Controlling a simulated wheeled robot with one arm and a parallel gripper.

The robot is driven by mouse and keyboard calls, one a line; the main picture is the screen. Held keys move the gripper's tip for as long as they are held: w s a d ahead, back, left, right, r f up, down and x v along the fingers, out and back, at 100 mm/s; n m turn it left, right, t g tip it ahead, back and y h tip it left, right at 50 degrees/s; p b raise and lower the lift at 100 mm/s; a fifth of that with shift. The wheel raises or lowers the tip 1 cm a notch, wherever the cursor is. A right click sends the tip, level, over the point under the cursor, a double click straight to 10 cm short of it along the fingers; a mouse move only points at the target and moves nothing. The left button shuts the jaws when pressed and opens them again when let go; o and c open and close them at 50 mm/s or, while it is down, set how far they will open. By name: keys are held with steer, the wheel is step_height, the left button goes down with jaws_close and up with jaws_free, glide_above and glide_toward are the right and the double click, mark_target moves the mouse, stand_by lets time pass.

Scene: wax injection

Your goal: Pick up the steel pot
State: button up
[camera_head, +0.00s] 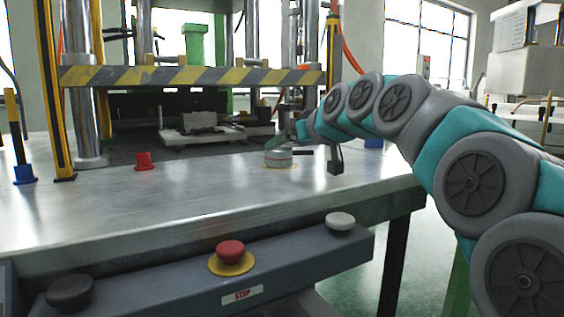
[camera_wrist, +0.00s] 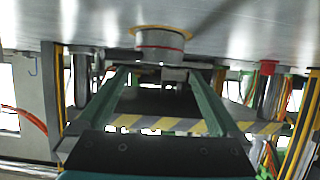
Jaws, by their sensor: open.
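The steel pot (camera_head: 278,158) is a small, low, round metal vessel standing upright on the metal table, with a yellowish ring around its base. A short dark bar beside its right side may be its handle; I cannot tell. In the wrist view, which is upside down, the pot (camera_wrist: 161,42) shows at the top middle with a reddish band near its base. My gripper (camera_wrist: 158,72) is open, its two green fingers spread apart with the pot just beyond the tips, roughly centred between them. In the head view my gripper (camera_head: 290,138) is close to the pot and partly hidden by my arm.
The metal table (camera_head: 190,190) is mostly clear in front. A press with a yellow-black striped bar (camera_head: 190,76) stands behind the pot. A red piece (camera_head: 144,160) sits to the left. A control panel with a red stop button (camera_head: 231,252) runs along the front edge.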

mark_target(280, 148)
steer(key=x, duration=0.5)
steer(key=shift+w+f, duration=0.3)
steer(key=c, duration=1.4)
steer(key=shift+c, duration=0.2)
steer(key=shift+r, duration=0.2)
